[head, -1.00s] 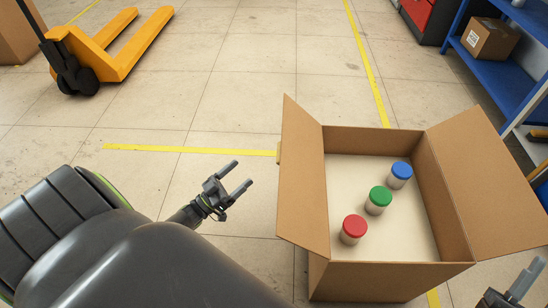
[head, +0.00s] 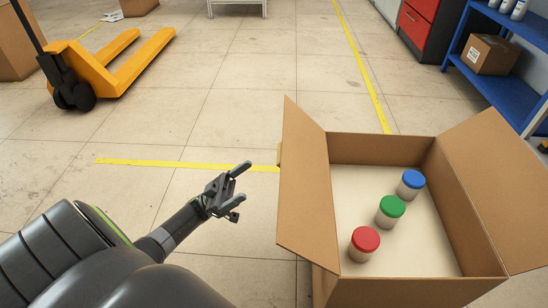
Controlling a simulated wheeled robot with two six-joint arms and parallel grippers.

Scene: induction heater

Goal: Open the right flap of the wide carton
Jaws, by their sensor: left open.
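The wide carton (head: 410,290) stands on the floor at the right of the head view, its top open. Its right flap (head: 500,190) is spread outward to the right. Its left flap (head: 305,195) stands up, leaning slightly outward. Inside are jars with a red lid (head: 365,239), a green lid (head: 391,206) and a blue lid (head: 413,179). My left gripper (head: 240,184) is open and empty, left of the left flap and apart from it. My right gripper is out of view.
A yellow pallet truck (head: 115,65) stands at the back left. A blue shelf (head: 500,85) with a small box (head: 488,54) and a red-fronted cabinet (head: 414,25) are at the back right. The floor between them and the carton is clear.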

